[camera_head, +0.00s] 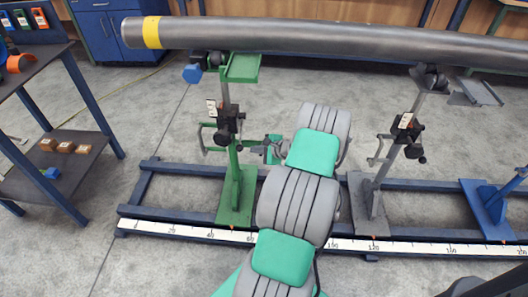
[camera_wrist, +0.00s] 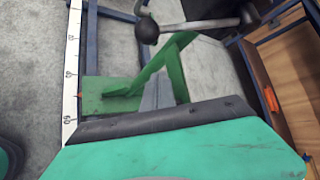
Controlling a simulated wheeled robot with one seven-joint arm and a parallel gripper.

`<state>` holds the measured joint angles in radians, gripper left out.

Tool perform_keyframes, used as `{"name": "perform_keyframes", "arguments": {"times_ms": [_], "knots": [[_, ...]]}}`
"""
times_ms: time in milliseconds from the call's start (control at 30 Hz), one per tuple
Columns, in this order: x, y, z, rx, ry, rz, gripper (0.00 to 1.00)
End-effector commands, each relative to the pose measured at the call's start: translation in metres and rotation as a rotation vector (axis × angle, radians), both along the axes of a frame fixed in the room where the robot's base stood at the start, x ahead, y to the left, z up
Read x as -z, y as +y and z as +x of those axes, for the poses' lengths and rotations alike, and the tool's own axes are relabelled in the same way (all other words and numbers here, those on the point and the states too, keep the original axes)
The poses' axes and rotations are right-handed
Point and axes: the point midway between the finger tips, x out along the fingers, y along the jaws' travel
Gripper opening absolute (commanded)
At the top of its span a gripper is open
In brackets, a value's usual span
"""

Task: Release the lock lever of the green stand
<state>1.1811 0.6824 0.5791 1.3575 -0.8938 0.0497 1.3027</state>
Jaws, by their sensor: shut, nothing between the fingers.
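The green stand (camera_head: 234,192) is upright on the blue rail, under the left part of the pipe. A black clamp block (camera_head: 228,118) sits midway up its post. In the wrist view the green base and brace (camera_wrist: 150,72) show, with a grey lever (camera_wrist: 200,24) ending in a black ball knob (camera_wrist: 148,30) across the top. I take this to be the lock lever; in the head view it is too small to tell its position. My gripper (camera_head: 268,150) is just right of the post, below the clamp block, shut and empty. Contact with the lever cannot be told.
A long grey pipe (camera_head: 330,36) with a yellow band lies overhead across the stands. A grey stand (camera_head: 372,195) and a blue stand (camera_head: 488,205) are to the right. A scale strip (camera_head: 300,242) runs along the rail. A shelf cart (camera_head: 65,165) stands at left.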

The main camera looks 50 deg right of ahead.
Motion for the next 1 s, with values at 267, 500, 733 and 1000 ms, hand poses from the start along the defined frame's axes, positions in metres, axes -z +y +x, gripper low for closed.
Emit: {"name": "perform_keyframes", "arguments": {"times_ms": [267, 500, 733, 1000], "knots": [[-0.017, 0.026, 0.011, -0.002, 0.000, 0.000, 0.00], [-0.021, 0.030, 0.011, 0.000, 0.000, 0.000, 0.00], [-0.022, 0.030, 0.011, 0.000, 0.002, 0.001, 0.00], [-0.033, 0.029, 0.006, 0.008, 0.037, 0.047, 0.00]]}}
